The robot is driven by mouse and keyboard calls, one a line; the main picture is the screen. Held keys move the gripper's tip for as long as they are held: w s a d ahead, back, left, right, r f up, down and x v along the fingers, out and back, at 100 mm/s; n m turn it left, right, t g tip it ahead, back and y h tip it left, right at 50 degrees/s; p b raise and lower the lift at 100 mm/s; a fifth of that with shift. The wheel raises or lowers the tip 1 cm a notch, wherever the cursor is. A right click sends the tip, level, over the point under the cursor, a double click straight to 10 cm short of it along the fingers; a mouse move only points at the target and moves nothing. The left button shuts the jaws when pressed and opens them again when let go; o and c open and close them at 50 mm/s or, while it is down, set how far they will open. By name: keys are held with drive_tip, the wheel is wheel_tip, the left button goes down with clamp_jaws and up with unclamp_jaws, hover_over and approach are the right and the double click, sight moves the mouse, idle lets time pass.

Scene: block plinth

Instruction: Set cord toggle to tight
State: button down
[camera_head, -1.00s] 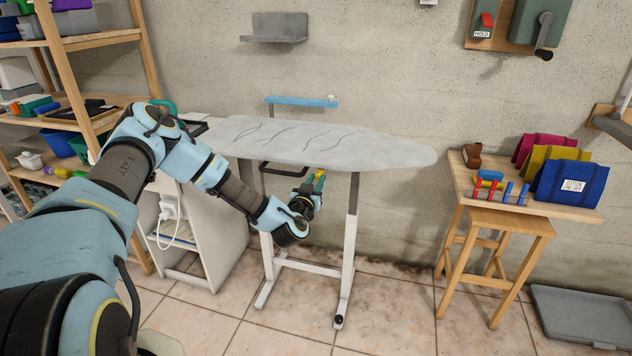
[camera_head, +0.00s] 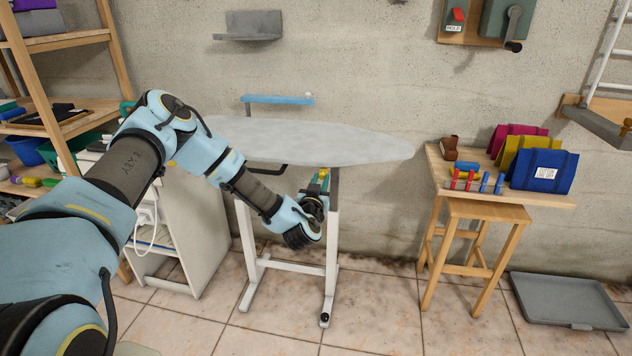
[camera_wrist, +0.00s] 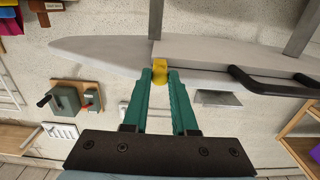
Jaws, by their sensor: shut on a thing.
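The ironing board (camera_head: 310,141) stands in front of the wall; its grey cover looks smooth in the head view. Its pale underside and edge show in the wrist view (camera_wrist: 215,57). The yellow cord toggle (camera_wrist: 158,77) is at the board's underside, between the green fingertips of my gripper (camera_wrist: 160,72). My gripper (camera_head: 322,180) is shut on it, just below the board near its white leg. The fingers hide part of the toggle, and the cord cannot be made out.
A white cabinet (camera_head: 185,235) stands left of the board's legs. A grey tray (camera_head: 565,300) lies on the floor at right.

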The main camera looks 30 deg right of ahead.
drive_tip(key=c, duration=0.7)
unclamp_jaws()
drive_tip(key=b+v, duration=0.2)
drive_tip(key=v, duration=0.8)
drive_tip(key=shift+s+a+b, duration=0.25)
drive_tip(key=shift+s+b, duration=0.05)
drive_tip(key=shift+s, duration=0.05)
